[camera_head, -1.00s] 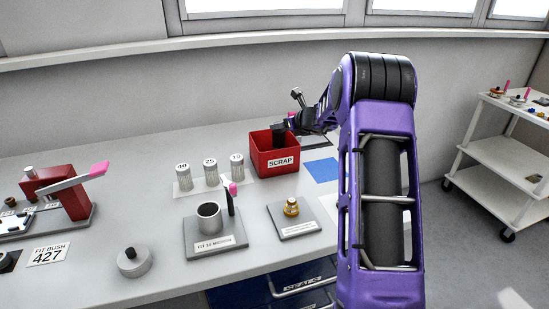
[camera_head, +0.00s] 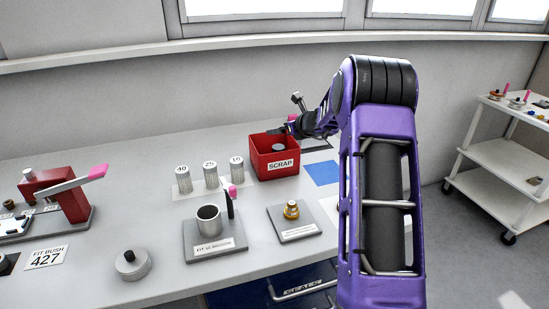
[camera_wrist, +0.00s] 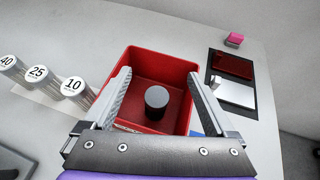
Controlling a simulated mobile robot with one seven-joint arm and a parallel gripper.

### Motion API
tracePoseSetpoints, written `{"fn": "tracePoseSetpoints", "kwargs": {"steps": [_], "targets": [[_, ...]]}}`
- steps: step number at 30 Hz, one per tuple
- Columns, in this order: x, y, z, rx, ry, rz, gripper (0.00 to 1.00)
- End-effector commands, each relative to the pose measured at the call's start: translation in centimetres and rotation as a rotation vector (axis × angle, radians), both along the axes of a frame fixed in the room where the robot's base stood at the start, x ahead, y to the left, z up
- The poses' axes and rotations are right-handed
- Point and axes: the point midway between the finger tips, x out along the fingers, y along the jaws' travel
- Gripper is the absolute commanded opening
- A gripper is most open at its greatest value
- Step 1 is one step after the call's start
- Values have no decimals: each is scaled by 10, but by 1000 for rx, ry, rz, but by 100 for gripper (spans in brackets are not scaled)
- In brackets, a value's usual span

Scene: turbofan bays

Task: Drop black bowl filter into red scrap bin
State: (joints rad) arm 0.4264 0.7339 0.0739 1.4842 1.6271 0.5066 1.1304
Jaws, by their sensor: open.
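The red scrap bin (camera_head: 274,163) stands on the bench near the back, with a white SCRAP label on its front. It also shows in the wrist view (camera_wrist: 183,68). The black bowl filter (camera_wrist: 157,98) is a dark cylinder with a grey top, inside the bin between my open fingers in the wrist view. It appears to stand upright on the bin floor, apart from both fingers. In the head view its top (camera_head: 279,148) shows just over the bin's front wall. My gripper (camera_wrist: 161,84) is open and empty above the bin.
Three labelled cylinders marked 40, 25 and 10 (camera_head: 211,174) stand left of the bin. A grey cup on a plate (camera_head: 208,219) and a brass fitting on a plate (camera_head: 291,209) sit in front. A red press (camera_head: 62,190) is at far left. A white cart (camera_head: 508,150) stands right.

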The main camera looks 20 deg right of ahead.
Motion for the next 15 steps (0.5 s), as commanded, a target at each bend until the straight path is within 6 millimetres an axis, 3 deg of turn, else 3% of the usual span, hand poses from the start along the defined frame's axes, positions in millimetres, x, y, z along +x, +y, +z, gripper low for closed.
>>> {"fn": "tracePoseSetpoints", "kwargs": {"steps": [5, 15], "targets": [[-23, -7, 14, -1, -2, -4, 90], [-94, -24, 55, -2, -4, -3, 90]]}}
